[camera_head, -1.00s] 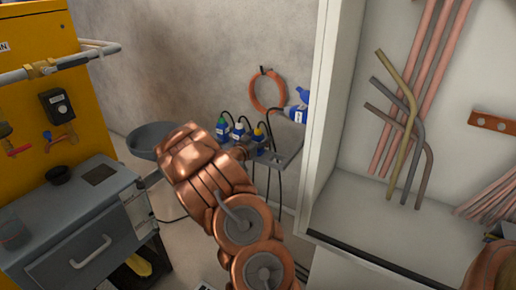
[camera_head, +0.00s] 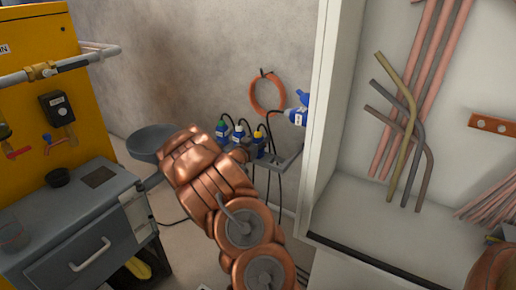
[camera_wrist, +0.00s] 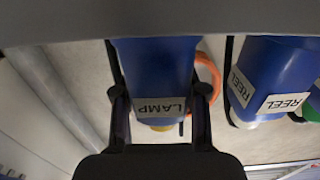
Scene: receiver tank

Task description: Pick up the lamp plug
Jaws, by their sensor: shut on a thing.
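The lamp plug (camera_wrist: 155,70) is a blue plug with a white LAMP label, upside down in the wrist view, and a yellow part at its lower end. My gripper (camera_wrist: 160,98) is shut on it, with one dark finger on each side. In the head view, the plug with the yellow part (camera_head: 260,146) is at the right end of a row on a small wall rack. My copper arm reaches to that row, and the fingers are mostly hidden there.
Blue plugs with a white part (camera_head: 239,133) and a green part (camera_head: 222,131) stand close to the left. A plug labelled REEL (camera_wrist: 265,80) is close by in the wrist view. An orange hose loop (camera_head: 254,94) hangs above.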

